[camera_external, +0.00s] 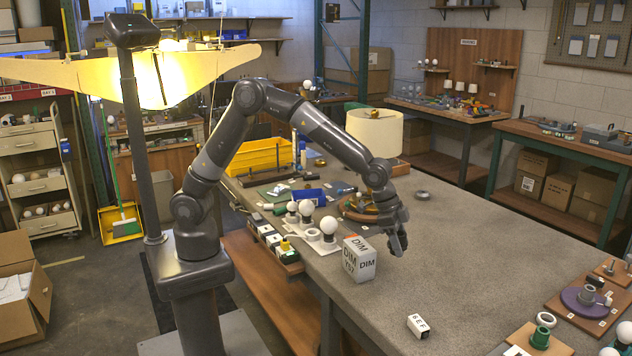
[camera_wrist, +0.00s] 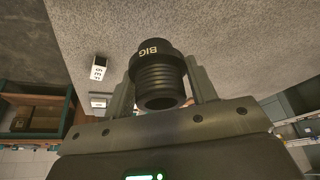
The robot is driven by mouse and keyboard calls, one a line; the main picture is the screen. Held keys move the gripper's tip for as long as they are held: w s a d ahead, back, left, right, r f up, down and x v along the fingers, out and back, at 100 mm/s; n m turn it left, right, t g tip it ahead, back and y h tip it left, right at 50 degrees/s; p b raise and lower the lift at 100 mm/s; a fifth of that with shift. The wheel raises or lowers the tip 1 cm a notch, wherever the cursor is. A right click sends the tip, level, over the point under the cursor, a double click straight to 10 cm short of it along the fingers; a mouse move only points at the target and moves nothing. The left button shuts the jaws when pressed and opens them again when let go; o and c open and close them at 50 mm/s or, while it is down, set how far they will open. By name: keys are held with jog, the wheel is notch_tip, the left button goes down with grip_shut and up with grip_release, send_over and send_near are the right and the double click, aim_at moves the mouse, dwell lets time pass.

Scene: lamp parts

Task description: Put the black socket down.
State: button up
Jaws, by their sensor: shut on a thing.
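The black socket (camera_wrist: 160,82) is a ribbed cylinder marked BIG, seen in the wrist view between the two fingers. My gripper (camera_wrist: 163,88) is shut on it, one finger on each side. In the external view my gripper (camera_external: 398,243) points down over the grey bench top (camera_external: 470,255), right of the white DIM box. The socket cannot be made out there behind the fingers. I cannot tell whether it touches the bench.
The white DIM box (camera_external: 360,260) stands close left of my gripper. A small white REF box (camera_external: 418,326) lies nearer the front edge. A lamp (camera_external: 375,132) with a cream shade and several bulbs stand behind and left.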

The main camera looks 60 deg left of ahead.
jog(key=s+d+m, duration=0.2)
jog(key=s+d, duration=0.4)
jog(key=d, duration=0.3)
jog(key=shift+g+h, duration=0.3)
jog(key=shift+g, duration=0.1)
jog(key=w+a+f, duration=0.1)
jog(key=w+f, duration=0.1)
jog(key=w, duration=0.1)
jog(key=w+a+f, duration=0.1)
jog(key=w+f, duration=0.1)
jog(key=w, duration=0.2)
jog(key=w+f, duration=0.3)
jog(key=shift+w+a, duration=0.2)
jog(key=shift+a, duration=0.2)
jog(key=shift+f+m, duration=0.3)
jog(key=shift+f, duration=1.65)
jog(key=shift+f, duration=0.1)
jog(key=o, duration=1)
